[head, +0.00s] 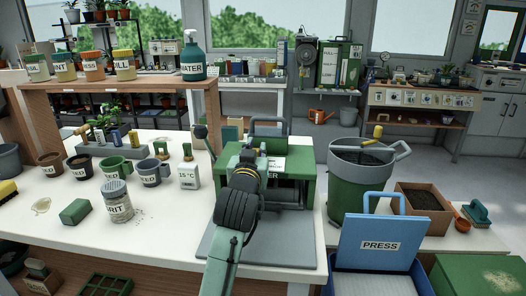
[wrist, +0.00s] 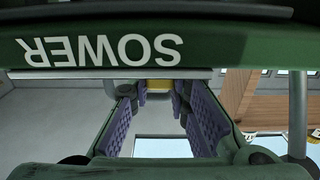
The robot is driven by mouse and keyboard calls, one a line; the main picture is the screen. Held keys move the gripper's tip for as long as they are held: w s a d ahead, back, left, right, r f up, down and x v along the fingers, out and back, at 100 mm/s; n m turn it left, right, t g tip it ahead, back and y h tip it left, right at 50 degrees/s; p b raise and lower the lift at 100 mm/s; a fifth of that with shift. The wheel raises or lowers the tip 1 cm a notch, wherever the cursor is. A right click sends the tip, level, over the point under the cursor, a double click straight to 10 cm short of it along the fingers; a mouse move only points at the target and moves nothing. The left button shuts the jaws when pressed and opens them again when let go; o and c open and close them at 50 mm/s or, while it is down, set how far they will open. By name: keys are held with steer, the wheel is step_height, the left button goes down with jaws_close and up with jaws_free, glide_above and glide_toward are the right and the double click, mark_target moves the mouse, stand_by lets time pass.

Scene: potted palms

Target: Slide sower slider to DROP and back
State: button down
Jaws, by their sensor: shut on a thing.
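The sower (head: 306,192) is a green box on the white bench in the head view, with a grey base plate (head: 285,249) in front. Its SOWER lettering (wrist: 100,50) shows upside down in the wrist view. My gripper (head: 263,160) is at the sower's front, and my arm hides much of that face. In the wrist view my gripper (wrist: 159,97) has purple finger pads on both sides of a small yellow piece (wrist: 160,85), apparently the slider's knob, and is shut on it. The slider's track and the DROP mark are hidden or unreadable.
A grit shaker (head: 117,203), a green block (head: 76,211) and labelled mugs (head: 114,169) stand left on the bench. A small 15 °C box (head: 188,177) is close to the sower's left. A green bin (head: 360,190) and the blue PRESS (head: 380,245) stand to the right.

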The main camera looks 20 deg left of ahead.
steer(key=shift+a, duration=0.25)
steer(key=c, duration=1.5)
jaws_free()
steer(key=shift+s, duration=0.1)
steer(key=v, duration=1.2)
steer(key=shift+r, duration=0.1)
